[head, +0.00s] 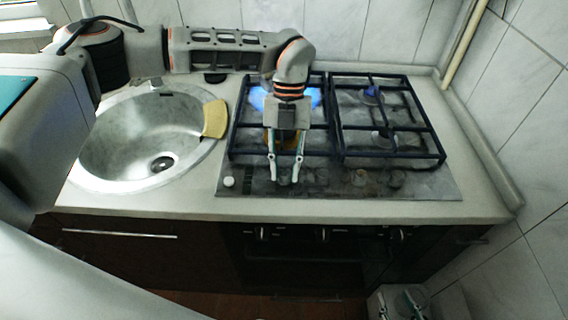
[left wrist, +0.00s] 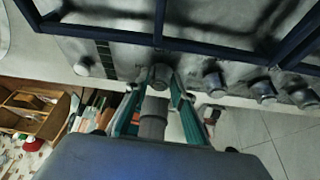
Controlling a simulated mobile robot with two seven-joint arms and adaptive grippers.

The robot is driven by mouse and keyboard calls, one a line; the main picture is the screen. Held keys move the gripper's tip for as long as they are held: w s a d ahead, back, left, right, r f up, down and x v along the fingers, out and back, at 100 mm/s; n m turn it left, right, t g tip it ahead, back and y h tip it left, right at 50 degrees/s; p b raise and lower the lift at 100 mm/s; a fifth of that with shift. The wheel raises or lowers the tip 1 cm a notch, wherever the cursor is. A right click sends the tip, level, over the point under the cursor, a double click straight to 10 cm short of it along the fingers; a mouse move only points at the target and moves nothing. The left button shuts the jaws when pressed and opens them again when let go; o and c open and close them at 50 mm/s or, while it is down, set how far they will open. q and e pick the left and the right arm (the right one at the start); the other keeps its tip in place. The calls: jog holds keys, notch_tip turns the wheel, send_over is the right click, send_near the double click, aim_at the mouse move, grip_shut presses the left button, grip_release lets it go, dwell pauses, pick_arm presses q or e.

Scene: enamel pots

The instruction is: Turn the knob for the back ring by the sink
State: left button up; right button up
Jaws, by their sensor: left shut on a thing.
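The gas hob (head: 450,186) has a row of dark knobs along its front edge. My left gripper (head: 285,180) reaches down from above the hob to the left end of this row. In the left wrist view its fingers (left wrist: 158,92) are shut on the leftmost dark knob (left wrist: 161,76), one finger on each side. The back ring nearest the sink (head: 163,176) burns with a blue flame (head: 258,98), partly hidden behind my left arm. My right gripper (head: 400,303) is low at the bottom right, in front of the cabinet, with its fingers apart and nothing visible between them.
A white button (head: 229,182) sits left of the knobs. Several other knobs (left wrist: 213,83) stand close on the right. Dark pan-support bars (head: 388,158) rise just behind the row. A yellow cloth (head: 214,119) lies on the sink's right rim. A pipe (head: 463,45) stands at the right corner.

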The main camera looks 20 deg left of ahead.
pick_arm(q)
jog(key=m, duration=0.2)
jog(key=m+y+p, duration=0.1)
jog(key=shift+d+r+m, duration=0.15)
jog(key=shift+m, duration=0.25)
jog(key=m+y+p, duration=0.1)
jog(key=m, duration=0.3)
jog(key=shift+t+y+p, duration=0.4)
pick_arm(e)
jog(key=r, duration=0.3)
jog(key=shift+w+r, duration=0.2)
pick_arm(q)
jog(key=shift+m, duration=0.3)
pick_arm(e)
jog(key=shift+w+r, duration=0.1)
jog(key=shift+r, duration=0.1)
pick_arm(q)
jog(key=o, duration=1.1)
jog(key=shift+d, duration=0.1)
jog(key=v, duration=1.1)
jog(key=shift+w+d+r, duration=0.15)
jog(key=shift+r, duration=0.15)
